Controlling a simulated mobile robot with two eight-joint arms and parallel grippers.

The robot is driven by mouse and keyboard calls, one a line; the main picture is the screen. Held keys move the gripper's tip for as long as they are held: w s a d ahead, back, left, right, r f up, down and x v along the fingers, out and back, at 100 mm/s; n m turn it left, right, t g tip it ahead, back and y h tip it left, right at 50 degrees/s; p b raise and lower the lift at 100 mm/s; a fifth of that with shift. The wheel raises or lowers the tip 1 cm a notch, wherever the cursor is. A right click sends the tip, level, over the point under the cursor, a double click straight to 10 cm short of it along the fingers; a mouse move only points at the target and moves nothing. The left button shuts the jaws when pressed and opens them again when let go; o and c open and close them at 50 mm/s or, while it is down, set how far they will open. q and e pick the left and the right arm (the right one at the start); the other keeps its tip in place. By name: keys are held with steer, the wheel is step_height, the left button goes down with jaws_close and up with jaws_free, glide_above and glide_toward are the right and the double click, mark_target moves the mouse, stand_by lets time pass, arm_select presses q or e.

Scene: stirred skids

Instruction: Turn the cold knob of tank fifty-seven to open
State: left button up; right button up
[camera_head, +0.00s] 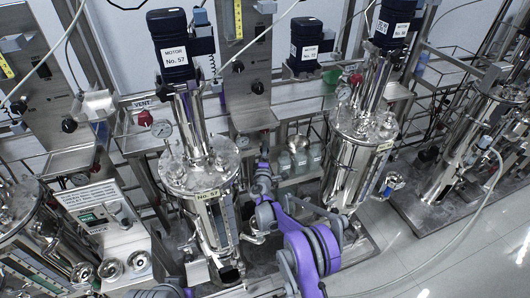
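Tank fifty-seven (203,178) is a steel vessel left of centre, with a "No. 57" label on its front and a dark motor (168,38) marked "MOTOR No. 57" above it. Two round silver knobs, a left one (110,270) and a right one (139,261), sit on a metal box to its lower left. I cannot read which is cold or how they are set. My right gripper (254,237) is close to the right side of the tank, at the end of my purple and grey arm. Its fingers are too small to tell open from shut. My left gripper is not visible.
A red knob (145,118) and a pressure gauge (162,129) are beside the tank top. A black knob (257,87) is on a back panel. A neighbouring tank (352,160) stands to the right. Pale floor (400,260) is open at lower right, crossed by a hose.

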steer(key=shift+s, duration=0.1)
steer(key=s+b, duration=0.1)
steer(key=s, duration=0.9)
steer(key=shift+s+a, duration=0.3)
steer(key=shift+a, duration=0.15)
